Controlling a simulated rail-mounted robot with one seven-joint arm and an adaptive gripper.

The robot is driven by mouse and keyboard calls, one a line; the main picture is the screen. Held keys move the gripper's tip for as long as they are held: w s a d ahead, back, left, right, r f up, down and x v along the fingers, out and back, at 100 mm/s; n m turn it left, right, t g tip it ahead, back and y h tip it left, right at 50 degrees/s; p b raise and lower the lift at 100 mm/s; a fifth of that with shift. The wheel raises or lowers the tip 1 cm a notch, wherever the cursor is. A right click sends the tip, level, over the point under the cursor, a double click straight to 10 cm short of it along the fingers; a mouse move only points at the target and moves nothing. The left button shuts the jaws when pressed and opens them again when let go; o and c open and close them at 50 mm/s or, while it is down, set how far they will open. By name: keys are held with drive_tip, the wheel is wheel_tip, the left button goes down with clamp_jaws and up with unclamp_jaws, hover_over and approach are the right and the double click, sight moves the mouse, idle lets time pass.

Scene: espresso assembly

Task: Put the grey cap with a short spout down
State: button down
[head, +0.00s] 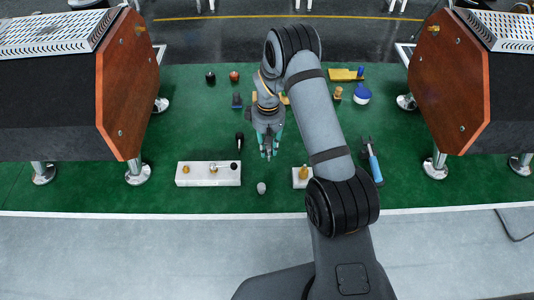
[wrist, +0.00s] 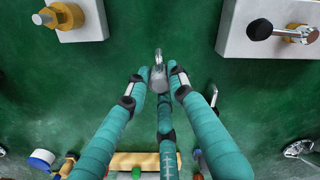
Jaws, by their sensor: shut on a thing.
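My gripper (head: 268,155) hangs over the green mat, between two white blocks. In the wrist view its teal fingers (wrist: 160,84) are closed around the small grey cap (wrist: 158,72). The cap's short spout points toward the top of the wrist picture. The fingertips hide the cap's sides, and in the head view it is hard to make out. I cannot tell how far it is above the mat.
A white block (head: 208,181) with fittings stands left, and a smaller one (head: 300,183) with a brass part right. A small grey cylinder (head: 261,188) stands on the mat (head: 200,130) nearer me. A blue-handled tool (head: 373,162) lies right.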

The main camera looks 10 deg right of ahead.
sight(267, 162)
drive_tip(key=shift+w+a+f, duration=0.15)
drive_tip(key=shift+a+f, duration=0.05)
drive_tip(key=shift+f+p, duration=0.3)
drive_tip(key=shift+f, duration=1.65)
drive_tip(key=shift+f, duration=0.15)
drive_tip(key=c, duration=1.5)
unclamp_jaws()
wheel_tip(267, 162, up, 12)
drive_tip(key=shift+r+b, duration=0.15)
drive_tip(key=shift+b, duration=0.4)
